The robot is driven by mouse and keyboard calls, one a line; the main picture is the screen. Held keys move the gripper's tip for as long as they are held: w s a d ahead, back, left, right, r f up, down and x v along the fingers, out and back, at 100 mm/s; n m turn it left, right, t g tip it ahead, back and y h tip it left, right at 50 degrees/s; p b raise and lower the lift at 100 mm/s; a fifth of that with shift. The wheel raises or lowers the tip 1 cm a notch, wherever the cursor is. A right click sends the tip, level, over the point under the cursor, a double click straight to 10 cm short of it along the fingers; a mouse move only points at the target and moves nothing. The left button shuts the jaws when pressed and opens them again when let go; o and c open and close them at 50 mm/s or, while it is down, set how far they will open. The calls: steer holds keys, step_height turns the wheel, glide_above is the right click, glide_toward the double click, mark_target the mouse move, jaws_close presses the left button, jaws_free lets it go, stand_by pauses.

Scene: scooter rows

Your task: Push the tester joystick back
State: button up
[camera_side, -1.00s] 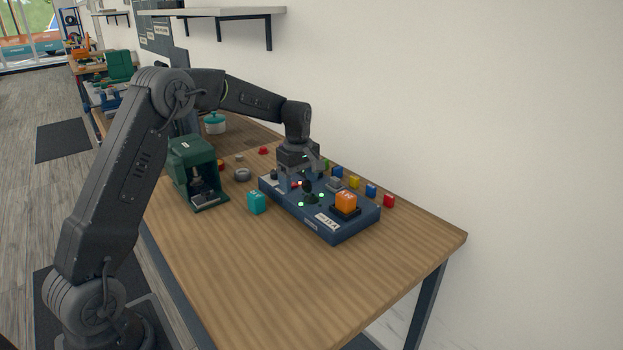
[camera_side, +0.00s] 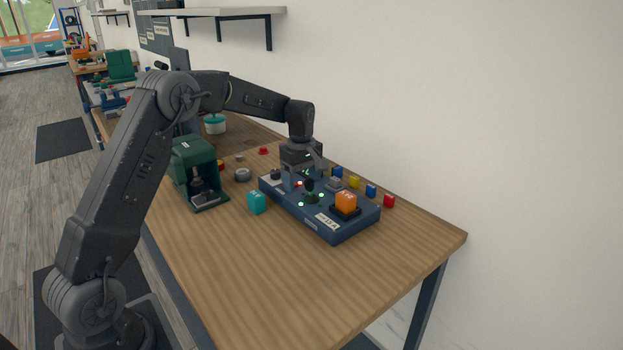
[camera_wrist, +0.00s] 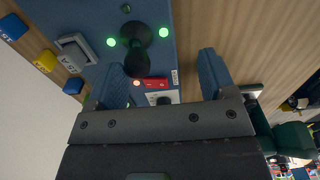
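The tester joystick (camera_side: 309,188) is a black stick with a round knob on the blue tester box (camera_side: 333,232). Small lights surround it, green except for one red one on the side by my gripper. In the wrist view the joystick (camera_wrist: 136,62) is ahead of my gripper (camera_wrist: 163,78), closer to the left finger. The two blue-grey fingers are spread wide with nothing held between them. In the side view my gripper (camera_side: 304,174) is low over the box, just behind the joystick. I cannot tell whether a finger touches the stick.
An orange cube (camera_side: 346,201) sits on the box's black pad. A teal cube (camera_side: 257,202) and a green machine (camera_side: 198,172) stand left of the box. Several small coloured blocks line its wall side. The front table (camera_side: 290,290) is clear.

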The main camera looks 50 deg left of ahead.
mark_target(311, 179)
steer(key=shift+w, duration=1.55)
steer(key=shift+r, duration=3.55)
